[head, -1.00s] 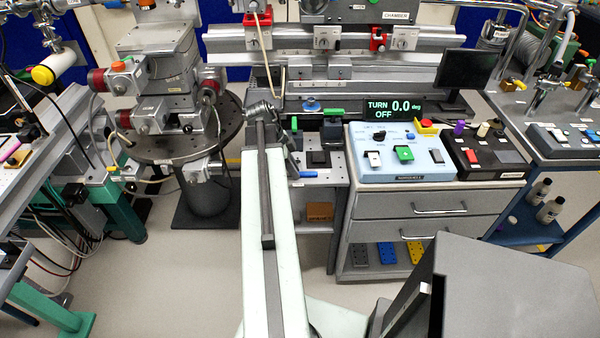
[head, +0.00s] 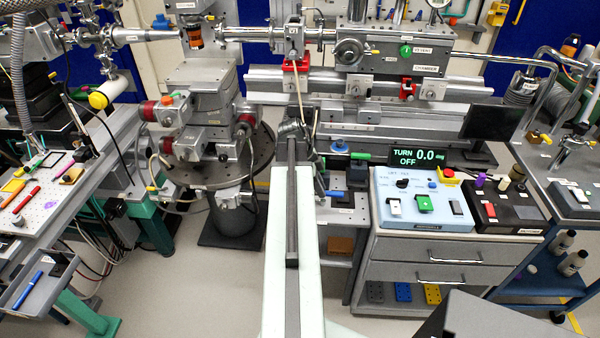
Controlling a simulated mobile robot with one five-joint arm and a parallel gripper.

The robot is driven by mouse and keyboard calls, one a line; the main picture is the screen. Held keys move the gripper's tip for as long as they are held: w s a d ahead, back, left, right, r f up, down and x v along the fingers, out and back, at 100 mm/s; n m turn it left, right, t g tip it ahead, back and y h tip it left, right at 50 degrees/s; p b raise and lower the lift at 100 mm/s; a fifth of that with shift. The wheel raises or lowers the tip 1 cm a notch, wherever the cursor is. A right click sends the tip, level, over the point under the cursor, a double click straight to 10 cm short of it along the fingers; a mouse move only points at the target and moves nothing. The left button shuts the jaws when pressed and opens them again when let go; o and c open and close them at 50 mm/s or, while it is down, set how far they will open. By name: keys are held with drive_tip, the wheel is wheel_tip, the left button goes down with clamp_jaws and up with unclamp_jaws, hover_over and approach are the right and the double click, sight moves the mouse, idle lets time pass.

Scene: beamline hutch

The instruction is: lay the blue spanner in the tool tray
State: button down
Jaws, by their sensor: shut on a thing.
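My arm reaches away from me up the middle of the head view. My gripper (head: 291,129) is at its far end, in front of the grey rail bench, small and partly hidden by the arm. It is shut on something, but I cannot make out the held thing. No blue spanner can be clearly recognised. A shallow grey tray (head: 62,270) at the lower left, perhaps the tool tray, holds a slim blue tool (head: 28,291) whose kind I cannot tell. My gripper is far from this tray, up and to its right.
A perforated table (head: 50,205) with red and yellow tools stands above the tray. A round-based stage (head: 215,165) stands between table and arm. A blue control box (head: 420,205) sits on a drawer cabinet (head: 420,255) to the right. Floor is free left of the arm.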

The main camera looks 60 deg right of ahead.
wheel_tip(320, 180, up, 8)
drive_tip(key=p, duration=0.7)
drive_tip(key=shift+f, duration=0.25)
wheel_tip(320, 180, down, 5)
drive_tip(key=b, duration=0.4)
drive_tip(key=shift+f+b, duration=0.15)
drive_tip(key=shift+b, duration=0.25)
